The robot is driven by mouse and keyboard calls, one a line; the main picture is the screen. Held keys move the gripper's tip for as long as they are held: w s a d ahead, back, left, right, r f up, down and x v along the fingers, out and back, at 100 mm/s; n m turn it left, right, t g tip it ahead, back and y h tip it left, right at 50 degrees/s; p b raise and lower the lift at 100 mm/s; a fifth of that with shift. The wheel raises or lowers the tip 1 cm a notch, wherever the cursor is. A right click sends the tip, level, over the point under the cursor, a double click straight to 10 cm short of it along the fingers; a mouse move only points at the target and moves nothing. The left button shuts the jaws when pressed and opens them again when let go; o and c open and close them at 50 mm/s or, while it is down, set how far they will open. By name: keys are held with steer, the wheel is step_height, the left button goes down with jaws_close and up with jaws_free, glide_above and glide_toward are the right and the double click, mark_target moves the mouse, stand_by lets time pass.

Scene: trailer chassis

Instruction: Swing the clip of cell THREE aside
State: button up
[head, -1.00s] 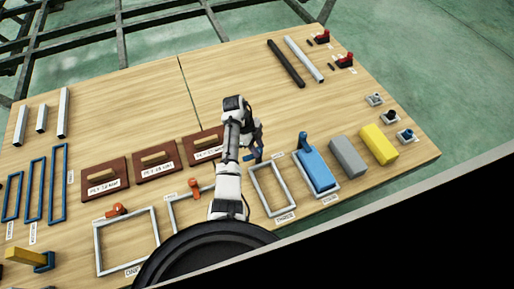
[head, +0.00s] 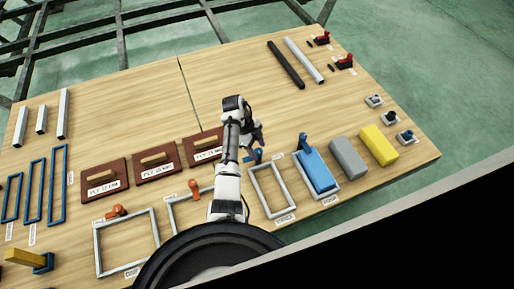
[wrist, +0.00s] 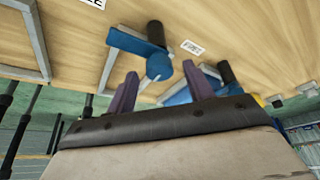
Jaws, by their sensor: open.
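In the wrist view the blue clip (wrist: 133,43) of cell THREE lies by a black post, with a round blue end toward me. My gripper (wrist: 160,82) is open, its two purple fingers on either side of that round end in the picture. I cannot tell whether they touch it. In the head view my gripper (head: 257,143) is low over the top edge of cell THREE's grey frame (head: 264,199). The clip (head: 252,157) shows partly there, beside my gripper. The cell THREE frame looks empty.
Right of it, the cell FOUR frame holds a blue block (head: 316,172) with a raised blue clip (head: 303,141). Grey (head: 347,157) and yellow (head: 379,146) blocks stand farther right. A brown labelled block (head: 205,146) is close left of my arm.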

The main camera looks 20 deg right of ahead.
steer(key=p+v, duration=0.1)
steer(key=v, duration=1.2)
steer(key=shift+r+p, duration=0.15)
steer(key=shift+p, duration=0.25)
steer(key=shift+w+a, duration=0.1)
steer(key=shift+w, duration=0.1)
